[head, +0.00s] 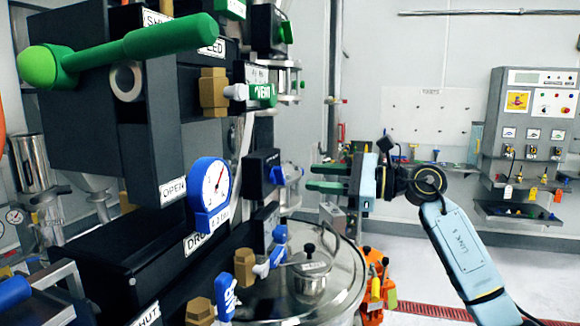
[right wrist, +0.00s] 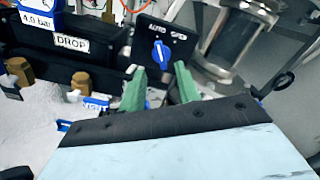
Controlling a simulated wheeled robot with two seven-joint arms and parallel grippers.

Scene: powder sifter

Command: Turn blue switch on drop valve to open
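The blue switch (right wrist: 161,53) sits on a small black panel (right wrist: 150,38) to the right of the DROP label (right wrist: 72,42) in the right wrist view. White lettering is above it; AUTO reads on the left, the other word is blurred. In the head view the switch (head: 278,176) sticks out from its black box (head: 262,165), seen from the side. My right gripper (head: 318,178) points left at it, with a gap between. Its two green fingers (right wrist: 160,86) are apart and empty, below the switch in the wrist view. My left gripper is not in view.
A blue pressure gauge (head: 210,190) stands on the black housing at left. Blue-handled fittings (head: 272,262) and a steel vessel lid (head: 320,285) lie below the switch. A clear cylinder (right wrist: 232,45) is right of the panel. A green lever (head: 130,48) is at upper left.

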